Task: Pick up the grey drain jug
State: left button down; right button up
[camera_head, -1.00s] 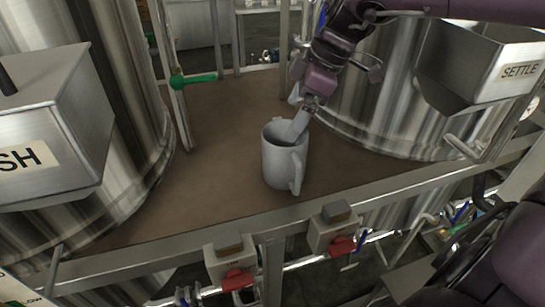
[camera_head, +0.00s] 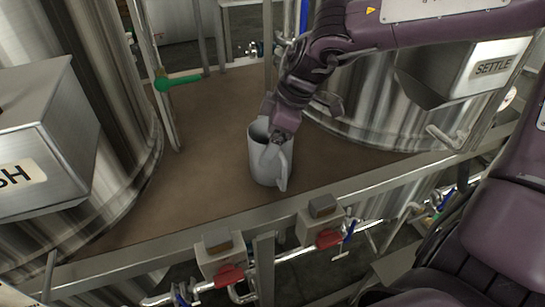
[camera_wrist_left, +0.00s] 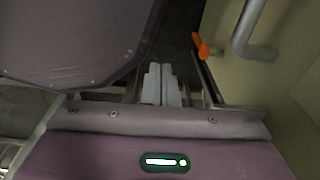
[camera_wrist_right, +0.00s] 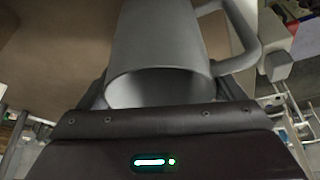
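The grey drain jug (camera_head: 261,168) stands upright on the brown deck (camera_head: 205,180), its handle toward the front right. My right gripper (camera_head: 271,143) points down at the jug's mouth, with its fingers at or inside the rim. In the right wrist view the jug (camera_wrist_right: 158,45) fills the upper middle, its mouth toward the gripper and its handle at upper right. The right fingertips are hidden there, so whether they grip the wall is unclear. My left gripper (camera_wrist_left: 161,85) shows only in the left wrist view, its pale fingers together and empty.
A steel tank with a box (camera_head: 40,145) stands at left, another with a "SETTLE" box (camera_head: 470,75) at right. A metal rail (camera_head: 210,232) with red-handled valves borders the deck's front. Bare deck lies left of the jug.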

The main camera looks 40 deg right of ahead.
jog(key=c, duration=1)
jog(key=shift+r, duration=0.15)
